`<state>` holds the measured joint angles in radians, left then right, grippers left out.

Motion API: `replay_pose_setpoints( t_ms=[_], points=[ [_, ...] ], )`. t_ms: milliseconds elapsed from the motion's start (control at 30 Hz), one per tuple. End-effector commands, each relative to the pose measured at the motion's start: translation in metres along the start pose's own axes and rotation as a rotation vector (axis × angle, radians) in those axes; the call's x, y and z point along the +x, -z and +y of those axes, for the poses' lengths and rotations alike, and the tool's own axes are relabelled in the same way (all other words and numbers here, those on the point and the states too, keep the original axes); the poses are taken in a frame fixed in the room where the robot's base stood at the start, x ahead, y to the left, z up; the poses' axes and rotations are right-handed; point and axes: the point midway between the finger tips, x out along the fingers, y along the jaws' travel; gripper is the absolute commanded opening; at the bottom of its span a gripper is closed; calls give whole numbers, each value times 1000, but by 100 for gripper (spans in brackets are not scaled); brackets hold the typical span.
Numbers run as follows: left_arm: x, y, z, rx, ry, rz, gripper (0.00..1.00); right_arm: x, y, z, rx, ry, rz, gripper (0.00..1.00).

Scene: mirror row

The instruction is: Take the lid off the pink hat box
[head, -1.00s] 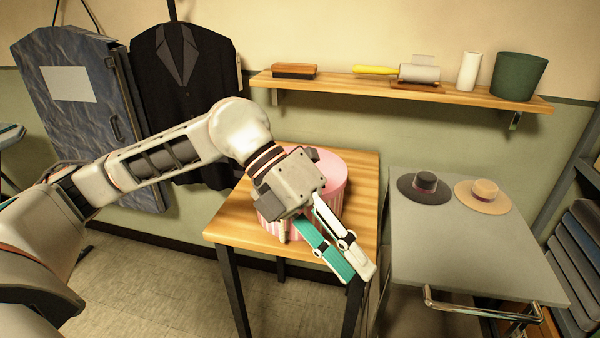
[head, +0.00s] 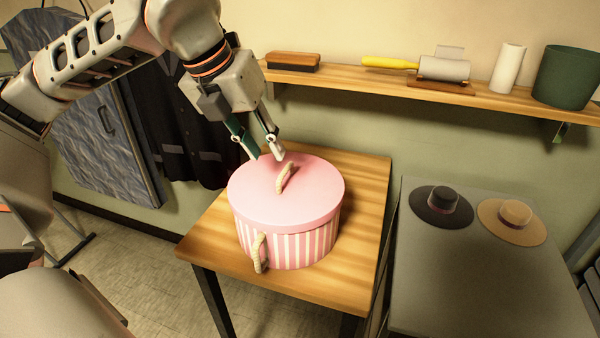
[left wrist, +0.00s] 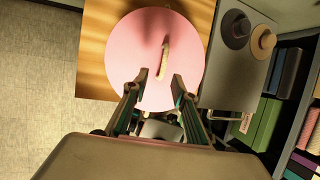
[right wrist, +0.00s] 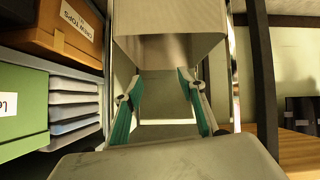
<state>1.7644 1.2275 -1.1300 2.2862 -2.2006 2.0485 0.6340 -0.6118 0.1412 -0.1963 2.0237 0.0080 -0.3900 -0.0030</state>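The pink hat box (head: 290,245) has striped sides and a rope handle on its front side. It stands on a wooden table. Its plain pink lid (head: 250,195) is on it, with a rope loop handle (head: 285,178) on top. My left gripper (head: 266,156) is open and empty, just above the lid's back left edge, pointing down. In the left wrist view, the left gripper (left wrist: 155,82) has its fingers apart, with the rope loop (left wrist: 163,60) ahead between them. My right gripper (right wrist: 160,75) is open and empty, away from the box; the head view does not show it.
The wooden table (head: 350,270) has free room around the box. A grey table (head: 470,290) at right bears a black hat (head: 441,205) and a tan hat (head: 511,222). A wall shelf (head: 400,90) runs behind. A grey cart-like surface (right wrist: 168,50) is close before my right gripper.

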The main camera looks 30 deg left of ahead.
Motion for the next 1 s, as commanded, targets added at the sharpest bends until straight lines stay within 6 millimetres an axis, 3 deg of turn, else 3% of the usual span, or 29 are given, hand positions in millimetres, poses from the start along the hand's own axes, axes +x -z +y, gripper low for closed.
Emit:
replay_pose_setpoints(
  t_ms=[467, 700, 1000],
  points=[
    [48, -6, -5, 1, -1, 4, 27, -5, -30, -11, 0, 14, -46, 40],
    [77, -9, -7, 1, -1, 4, 27, 0, -22, -7, -6, 8, -29, 40],
    [78, -10, -8, 1, 0, 1, 24, 2, -16, -3, -9, 1, -19, 40]
  ],
)
